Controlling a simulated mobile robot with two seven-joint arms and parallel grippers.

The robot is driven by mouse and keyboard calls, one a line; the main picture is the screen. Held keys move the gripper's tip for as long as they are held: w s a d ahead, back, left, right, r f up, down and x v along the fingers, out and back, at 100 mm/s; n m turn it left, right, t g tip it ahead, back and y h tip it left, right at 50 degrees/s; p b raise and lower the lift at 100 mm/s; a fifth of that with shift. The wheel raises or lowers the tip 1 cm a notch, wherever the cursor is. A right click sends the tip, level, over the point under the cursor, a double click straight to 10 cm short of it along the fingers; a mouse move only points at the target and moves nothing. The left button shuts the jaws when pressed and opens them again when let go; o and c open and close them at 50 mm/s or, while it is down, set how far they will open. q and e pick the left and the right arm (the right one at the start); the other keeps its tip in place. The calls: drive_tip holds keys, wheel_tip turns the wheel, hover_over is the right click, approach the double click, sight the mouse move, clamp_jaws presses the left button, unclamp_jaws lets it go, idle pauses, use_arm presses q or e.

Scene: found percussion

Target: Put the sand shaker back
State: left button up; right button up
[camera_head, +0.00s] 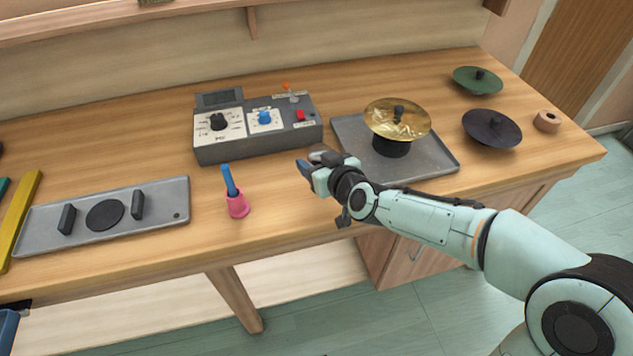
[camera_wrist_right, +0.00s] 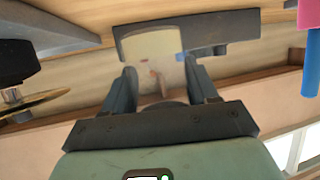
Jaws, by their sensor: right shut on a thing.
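My right gripper (camera_head: 312,165) is over the wooden table, in front of the grey control box and left of the cymbal tray. In the right wrist view, the gripper (camera_wrist_right: 162,88) has a pale cream, blunt-ended thing (camera_wrist_right: 152,48) between its two dark fingers. It is shut on this thing, which looks like the sand shaker. In the head view, the hand mostly hides it, and only a small brownish part shows at the fingers. My left gripper is in neither view.
A grey tray (camera_head: 165,205) with two dark blocks and a round dark pad lies left. A pink cup (camera_head: 237,206) holding a blue stick stands near my gripper. Behind are the control box (camera_head: 255,143) and a brass cymbal (camera_head: 385,115) on another tray (camera_head: 437,163). Bare table lies between.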

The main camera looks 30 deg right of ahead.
wheel_tip(320, 180, down, 4)
drive_tip(key=b, duration=0.2)
drive_tip(key=shift+f+b, duration=0.1)
drive_tip(key=shift+b, duration=0.2)
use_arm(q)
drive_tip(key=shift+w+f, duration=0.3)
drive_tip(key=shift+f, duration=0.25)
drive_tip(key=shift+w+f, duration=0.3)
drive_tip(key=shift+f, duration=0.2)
use_arm(e)
drive_tip(key=shift+f, duration=0.1)
drive_tip(key=o, duration=1.2)
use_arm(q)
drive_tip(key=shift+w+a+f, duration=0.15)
